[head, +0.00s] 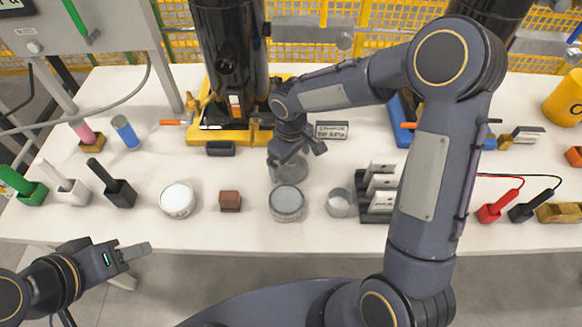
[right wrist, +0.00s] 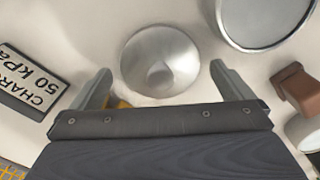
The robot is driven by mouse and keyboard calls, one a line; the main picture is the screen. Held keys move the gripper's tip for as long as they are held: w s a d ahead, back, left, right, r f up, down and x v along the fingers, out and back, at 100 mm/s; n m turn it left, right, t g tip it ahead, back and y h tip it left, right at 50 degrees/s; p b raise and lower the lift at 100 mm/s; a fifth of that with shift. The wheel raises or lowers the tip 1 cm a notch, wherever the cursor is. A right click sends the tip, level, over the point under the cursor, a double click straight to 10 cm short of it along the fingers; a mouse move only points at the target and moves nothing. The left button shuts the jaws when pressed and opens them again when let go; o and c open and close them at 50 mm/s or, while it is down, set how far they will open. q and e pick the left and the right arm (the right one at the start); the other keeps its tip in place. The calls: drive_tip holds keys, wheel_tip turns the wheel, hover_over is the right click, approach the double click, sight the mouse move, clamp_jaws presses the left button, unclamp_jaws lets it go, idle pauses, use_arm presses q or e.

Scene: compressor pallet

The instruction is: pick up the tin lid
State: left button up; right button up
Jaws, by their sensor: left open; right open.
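A round, shiny silver piece with a raised centre (right wrist: 160,58), which looks like the tin lid, lies on the table. It also shows in the head view (head: 290,172), partly hidden by my right gripper (head: 297,158). In the right wrist view the open fingers of this gripper (right wrist: 160,74) stand on either side of the piece, apart from it. A grey-topped round tin (head: 287,203) with a bright rim sits just in front of it and shows in the right wrist view (right wrist: 268,18). My left gripper (head: 135,251) is open and empty off the table's front edge.
A brown block (head: 230,201) and a white-topped round tin (head: 177,199) stand to the left. A label plate (head: 331,130) and a black column on a yellow base (head: 232,137) are behind.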

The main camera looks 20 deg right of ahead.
drive_tip(key=shift+f, duration=0.45)
drive_tip(key=c, duration=1)
drive_tip(key=shift+o, duration=0.2)
drive_tip(key=shift+r, duration=0.15)
